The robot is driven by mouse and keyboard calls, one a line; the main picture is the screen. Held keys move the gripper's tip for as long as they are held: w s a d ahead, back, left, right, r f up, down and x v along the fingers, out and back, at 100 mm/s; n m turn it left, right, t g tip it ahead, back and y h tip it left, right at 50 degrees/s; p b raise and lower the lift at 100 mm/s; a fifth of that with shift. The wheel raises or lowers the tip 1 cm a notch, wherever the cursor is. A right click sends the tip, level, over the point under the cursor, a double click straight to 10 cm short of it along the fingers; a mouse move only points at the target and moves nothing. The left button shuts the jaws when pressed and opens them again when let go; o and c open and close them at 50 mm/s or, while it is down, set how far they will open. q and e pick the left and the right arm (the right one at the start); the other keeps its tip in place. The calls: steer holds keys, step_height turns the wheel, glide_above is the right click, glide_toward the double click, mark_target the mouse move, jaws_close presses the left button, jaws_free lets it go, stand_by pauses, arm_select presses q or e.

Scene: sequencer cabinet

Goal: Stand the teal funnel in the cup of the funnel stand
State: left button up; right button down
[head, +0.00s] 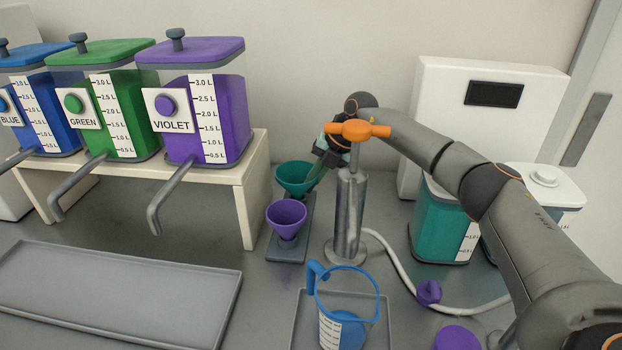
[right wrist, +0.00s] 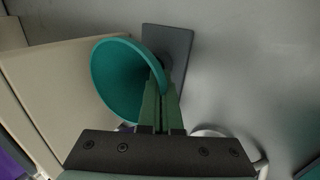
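The teal funnel (head: 295,176) is upright, mouth up, over the back part of the dark funnel stand (head: 307,222). My right gripper (head: 318,170) reaches it from behind the metal tap. In the right wrist view the gripper (right wrist: 161,90) is shut on the side of the teal funnel (right wrist: 118,82), its narrow fingers at the rim. The grey plate of the stand (right wrist: 178,42) shows behind the funnel. The funnel's spout and the cup under it are hidden, so I cannot tell whether the spout is in the cup. My left gripper is not in view.
A violet funnel (head: 287,217) stands in front of the teal one. The metal tap with an orange handle (head: 358,130) rises close right. The dispenser bench (head: 248,195) is close left. A blue-handled jug (head: 341,325) stands on a tray in front.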

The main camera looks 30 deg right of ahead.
steer(key=c, duration=1)
jaws_free()
steer(key=v, duration=1.2)
steer(key=shift+s+d+r, duration=0.1)
steer(key=shift+r, duration=0.1)
